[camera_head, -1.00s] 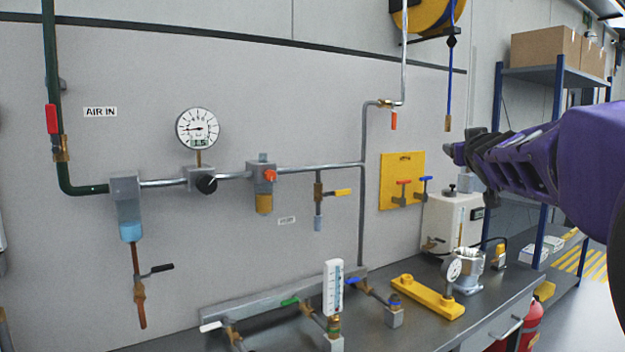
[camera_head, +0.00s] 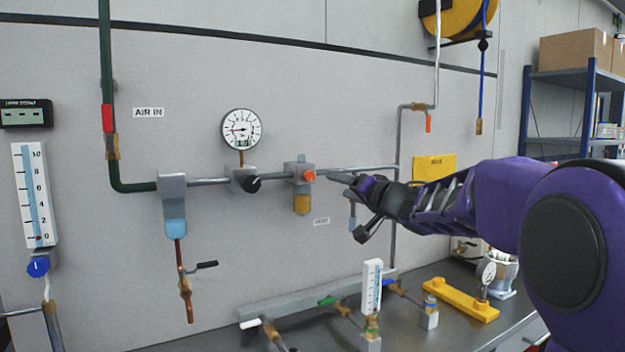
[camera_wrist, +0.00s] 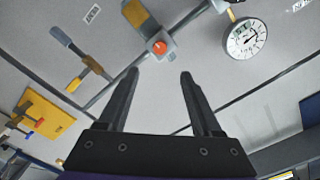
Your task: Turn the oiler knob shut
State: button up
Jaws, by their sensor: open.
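The oiler (camera_head: 301,187) is a grey block on the wall pipe with an amber bowl below and an orange-red knob (camera_head: 309,176) on its front. In the wrist view the knob (camera_wrist: 160,47) shows just beyond and between my fingertips. My gripper (camera_head: 346,206) is open and empty, to the right of the oiler in the head view. In the wrist view my gripper (camera_wrist: 159,75) has its fingers spread, and they appear apart from the knob. The exact distance to the knob is hard to tell.
A black knob (camera_head: 253,184) and a round gauge (camera_head: 241,129) sit left of the oiler. A yellow panel (camera_head: 434,168) is partly behind my arm. The bench below holds several fittings.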

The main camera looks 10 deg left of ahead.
aim_at(312, 176)
jog(key=p+x, duration=0.1)
jog(key=x, duration=1.2)
jog(key=shift+w+a, duration=0.25)
jog(key=shift+w, duration=0.05)
grip_shut()
